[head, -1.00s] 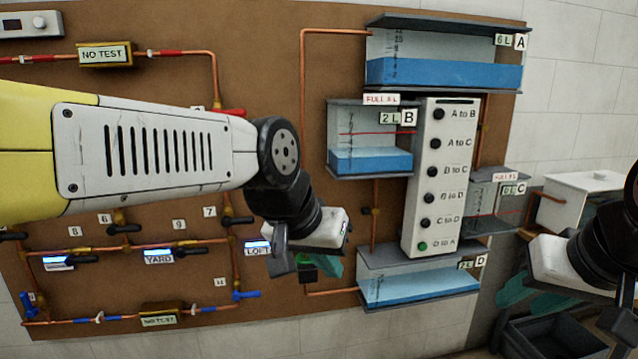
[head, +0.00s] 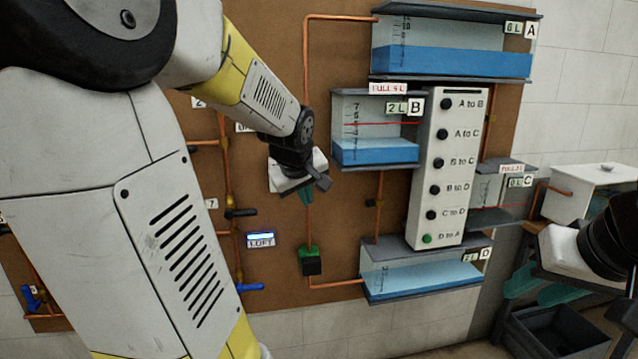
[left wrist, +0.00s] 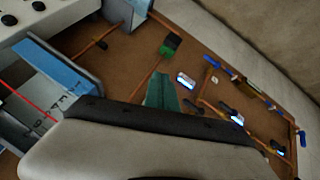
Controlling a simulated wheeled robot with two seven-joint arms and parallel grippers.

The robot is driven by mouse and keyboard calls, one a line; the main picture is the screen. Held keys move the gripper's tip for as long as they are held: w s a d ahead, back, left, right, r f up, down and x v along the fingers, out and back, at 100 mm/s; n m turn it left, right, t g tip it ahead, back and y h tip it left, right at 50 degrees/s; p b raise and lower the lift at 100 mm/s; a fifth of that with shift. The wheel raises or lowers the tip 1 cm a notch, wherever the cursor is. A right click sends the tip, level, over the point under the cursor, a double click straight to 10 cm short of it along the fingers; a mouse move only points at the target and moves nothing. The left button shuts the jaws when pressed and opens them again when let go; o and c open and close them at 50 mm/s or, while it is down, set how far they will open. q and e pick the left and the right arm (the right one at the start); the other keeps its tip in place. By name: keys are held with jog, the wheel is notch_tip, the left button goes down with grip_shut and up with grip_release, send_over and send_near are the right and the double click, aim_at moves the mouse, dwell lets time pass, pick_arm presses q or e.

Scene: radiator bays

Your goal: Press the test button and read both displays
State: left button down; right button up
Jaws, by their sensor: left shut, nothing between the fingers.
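No test button can be made out in the head view now. The two NO TEST displays seen earlier on the brown board are not visible; my left arm covers much of that side. A small lit LOFT display (head: 261,239) shows beside the arm and lies below my left gripper. My left gripper (head: 306,196) is shut and empty in front of the board, left of tank B. Its teal fingers also show in the left wrist view (left wrist: 161,91). My right gripper (head: 538,287) is at the lower right, its teal fingers apart and empty.
Tanks A (head: 450,62), B (head: 376,151), C and D (head: 425,279) surround a white button panel (head: 446,215) with several black buttons and one green. A green-and-black valve box (head: 311,261) sits below my left gripper. A dark crate (head: 560,335) stands at the lower right.

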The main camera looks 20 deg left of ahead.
pick_arm(q)
jog(key=w+a+f+n+y, duration=0.1)
jog(key=w+a+f+n, duration=0.5)
jog(key=w+a, duration=0.5)
jog(key=shift+w+a+f+n+t, duration=0.15)
jog(key=shift+w+a+n+t, duration=0.15)
jog(key=shift+w+a+n, duration=0.1)
jog(key=w+a, duration=0.4)
jog(key=w, duration=0.3)
jog(key=shift+w+a, duration=0.2)
jog(key=shift+w, duration=0.05)
dwell(1.3)
jog(key=shift+w+a, duration=0.2)
jog(key=shift+w, duration=0.15)
jog(key=shift+w+a, duration=0.3)
jog(key=shift+w, duration=0.1)
dwell(0.8)
jog(key=shift+s+d, duration=0.5)
jog(key=shift+s, duration=0.3)
